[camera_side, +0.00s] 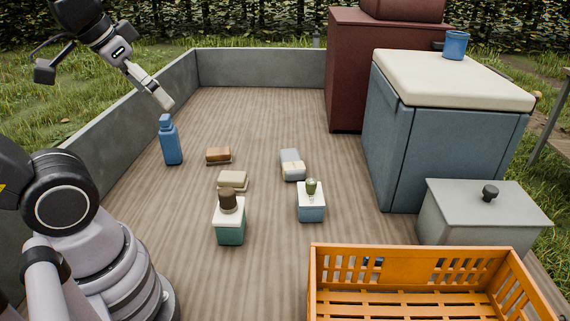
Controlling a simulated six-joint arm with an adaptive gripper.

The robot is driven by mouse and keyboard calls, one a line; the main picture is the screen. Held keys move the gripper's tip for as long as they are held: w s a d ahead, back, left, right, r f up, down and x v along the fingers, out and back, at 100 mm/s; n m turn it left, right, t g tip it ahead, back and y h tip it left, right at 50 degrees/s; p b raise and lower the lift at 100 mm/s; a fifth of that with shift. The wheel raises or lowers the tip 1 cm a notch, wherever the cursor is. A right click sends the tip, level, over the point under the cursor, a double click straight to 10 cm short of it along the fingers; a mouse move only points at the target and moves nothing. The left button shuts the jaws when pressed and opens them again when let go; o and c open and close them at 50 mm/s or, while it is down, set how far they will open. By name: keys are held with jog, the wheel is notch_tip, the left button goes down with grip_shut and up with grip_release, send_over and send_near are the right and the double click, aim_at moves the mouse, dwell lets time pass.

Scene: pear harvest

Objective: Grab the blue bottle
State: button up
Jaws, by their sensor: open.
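The blue bottle (171,143) stands upright on the wooden floor, near the grey wall at the left. It has a narrower neck and a cap on top. My gripper (108,92) is at the upper left, tilted down to the right. One pale finger reaches down to just above the bottle's cap; a dark finger part hangs well off to the left. The fingers are spread apart with nothing between them. Whether the near finger touches the cap, I cannot tell from this view.
A brown block (218,155), a beige block (232,180) and a green box with a brown knob (230,228) lie right of the bottle. Farther right are a grey packet (292,165), a small cactus box (311,207), a blue cabinet (440,150) and an orange crate (410,252).

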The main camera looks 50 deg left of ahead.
aim_at(169, 128)
jog(key=w+a+f+n+t+y, duration=0.1)
jog(key=w+a+f+n+y, duration=0.15)
jog(key=w+a, duration=0.6)
jog(key=w+a+f+n+t+y, duration=0.15)
jog(key=w+a+f, duration=0.25)
jog(key=w+a, duration=0.4)
jog(key=w+a+f+n+y, duration=0.35)
jog(key=a+f, duration=0.45)
jog(key=a, duration=0.5)
jog(key=s+a+f+n+y, duration=0.4)
jog(key=s+a+f, duration=0.5)
jog(key=a+f, duration=0.25)
jog(key=shift+m+g, duration=0.25)
jog(key=x, duration=1.3)
jog(key=shift+s+f, duration=0.1)
jog(key=shift+f, duration=0.1)
jog(key=shift+c, duration=0.3)
jog(key=shift+f, duration=0.1)
jog(key=c, duration=1.2)
